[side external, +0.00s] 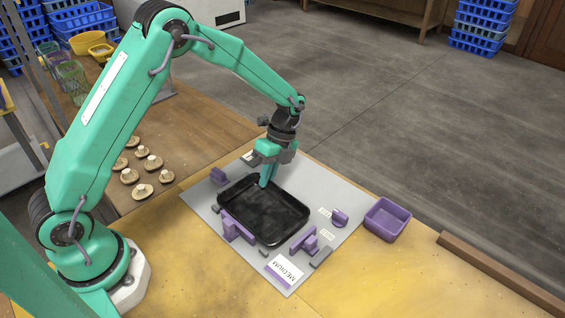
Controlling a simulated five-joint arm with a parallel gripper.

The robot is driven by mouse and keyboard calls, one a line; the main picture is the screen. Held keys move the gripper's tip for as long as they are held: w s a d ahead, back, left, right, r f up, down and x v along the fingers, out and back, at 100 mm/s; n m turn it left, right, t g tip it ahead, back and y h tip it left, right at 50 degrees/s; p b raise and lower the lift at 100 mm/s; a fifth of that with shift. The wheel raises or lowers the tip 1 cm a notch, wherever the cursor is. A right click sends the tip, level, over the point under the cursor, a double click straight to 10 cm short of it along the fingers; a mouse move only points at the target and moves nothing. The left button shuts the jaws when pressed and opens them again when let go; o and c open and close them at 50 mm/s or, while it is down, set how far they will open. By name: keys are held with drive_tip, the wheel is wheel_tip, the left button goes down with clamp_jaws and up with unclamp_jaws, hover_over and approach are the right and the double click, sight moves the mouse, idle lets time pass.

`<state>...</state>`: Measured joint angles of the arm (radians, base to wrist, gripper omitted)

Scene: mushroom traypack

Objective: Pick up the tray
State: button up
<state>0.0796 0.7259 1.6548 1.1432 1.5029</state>
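The black tray (262,218) is a shallow, empty rectangle lying flat on a grey mat (203,207). The fingertips overlap the tray rim in this view. I cannot tell whether they touch or straddle the rim, or how far apart they are.
Purple brackets (235,229) stand around the tray, with another (304,239) at its right. A sign reading MEDIUM (287,269) is at the mat's front. A purple bin (387,220) stands right of the mat. Several mushrooms (142,191) lie on the wooden table at left.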

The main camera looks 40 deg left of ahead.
drive_tip(key=shift+f, duration=0.2)
idle(0.7)
clamp_jaws()
drive_tip(key=shift+r, duration=0.1)
wheel_tip(320, 180, up, 10)
idle(0.7)
idle(0.5)
drive_tip(key=w+f, duration=0.2)
drive_tip(key=w, duration=1.3)
drive_tip(key=shift+w, duration=0.3)
drive_tip(key=shift+f, duration=0.1)
drive_tip(key=shift+f, duration=0.15)
